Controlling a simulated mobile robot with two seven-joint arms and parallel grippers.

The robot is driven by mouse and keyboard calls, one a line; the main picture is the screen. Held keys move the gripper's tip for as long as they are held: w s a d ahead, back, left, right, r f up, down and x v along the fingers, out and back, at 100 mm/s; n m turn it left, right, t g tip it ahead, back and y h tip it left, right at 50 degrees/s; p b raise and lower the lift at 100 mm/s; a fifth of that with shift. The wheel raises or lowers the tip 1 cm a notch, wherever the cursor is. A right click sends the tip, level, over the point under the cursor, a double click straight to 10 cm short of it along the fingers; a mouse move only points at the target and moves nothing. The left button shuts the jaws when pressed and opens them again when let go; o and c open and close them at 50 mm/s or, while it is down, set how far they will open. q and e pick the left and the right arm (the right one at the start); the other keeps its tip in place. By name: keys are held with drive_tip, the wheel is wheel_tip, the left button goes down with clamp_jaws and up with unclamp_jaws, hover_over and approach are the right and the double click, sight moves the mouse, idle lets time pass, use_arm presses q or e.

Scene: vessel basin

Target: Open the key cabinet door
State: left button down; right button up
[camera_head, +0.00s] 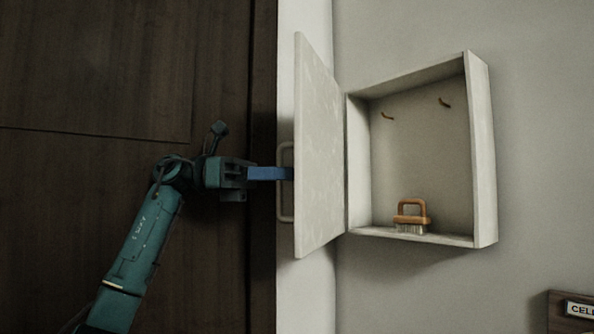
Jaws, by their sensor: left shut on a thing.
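The key cabinet (482,150) is a white box on the wall. Its door (318,150) is swung open to the left and stands out from the box, so the inside shows. A pale loop handle (285,215) sits on the door's outer face. My left gripper (290,174) reaches in from the left, its blue fingers at the handle. The fingers are shut on the handle; their tips are partly hidden behind the door's edge. My right gripper is not in view.
Inside the cabinet are a brush (411,211) with an orange-brown handle on the floor and two small hooks on the back. A dark wooden panel (100,70) fills the left. A sign (570,312) is at the lower right. The wall right of the cabinet is clear.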

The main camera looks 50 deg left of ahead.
use_arm(q)
drive_tip(key=shift+a, duration=0.4)
drive_tip(key=c, duration=1.8)
unclamp_jaws()
drive_tip(key=shift+o, duration=0.8)
